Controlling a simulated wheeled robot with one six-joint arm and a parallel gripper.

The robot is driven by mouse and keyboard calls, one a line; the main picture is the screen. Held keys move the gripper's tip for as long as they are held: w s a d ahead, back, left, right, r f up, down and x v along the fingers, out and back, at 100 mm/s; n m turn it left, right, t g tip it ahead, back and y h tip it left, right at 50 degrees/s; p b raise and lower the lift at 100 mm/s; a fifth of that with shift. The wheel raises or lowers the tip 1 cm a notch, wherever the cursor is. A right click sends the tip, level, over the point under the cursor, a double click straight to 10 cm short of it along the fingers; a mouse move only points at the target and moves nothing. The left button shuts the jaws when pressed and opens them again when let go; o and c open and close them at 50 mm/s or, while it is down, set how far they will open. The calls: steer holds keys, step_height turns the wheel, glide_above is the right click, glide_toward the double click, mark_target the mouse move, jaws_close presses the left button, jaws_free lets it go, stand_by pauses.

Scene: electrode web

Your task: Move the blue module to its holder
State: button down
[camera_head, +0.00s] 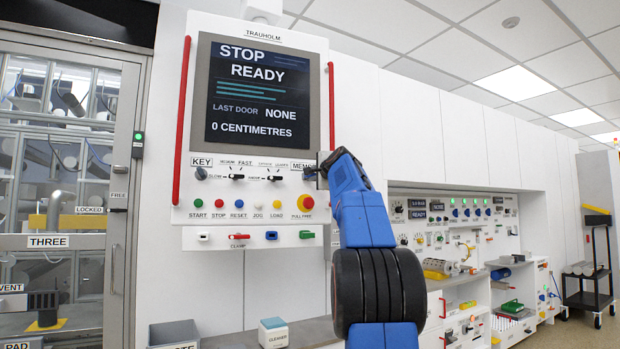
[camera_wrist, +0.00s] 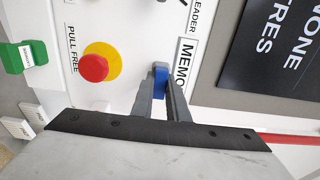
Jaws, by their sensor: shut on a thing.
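My gripper (camera_wrist: 162,92) is shut on the blue module (camera_wrist: 160,78) in the wrist view. The module sits between the two grey fingertips, right at the white panel face beside the label that reads MEMO. Whether it is seated in a port there is hidden by the fingers. In the head view my gripper (camera_head: 317,175) is at the panel's right side, under the MEMORY label, and the module is too small to make out. A white strip (camera_head: 220,240) below the panel carries small coloured pieces, one of them blue (camera_head: 271,235). I cannot tell which spot is the holder.
A red emergency button (camera_head: 306,202) sits just below my gripper and also shows in the wrist view (camera_wrist: 95,67). A red vertical rail (camera_head: 332,107) runs beside the screen (camera_head: 263,95). A green piece (camera_head: 307,234) is on the strip. Knobs and push buttons crowd the panel.

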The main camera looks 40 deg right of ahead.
steer(key=shift+v, duration=0.85)
stand_by(0.5)
steer(key=shift+v, duration=1.05)
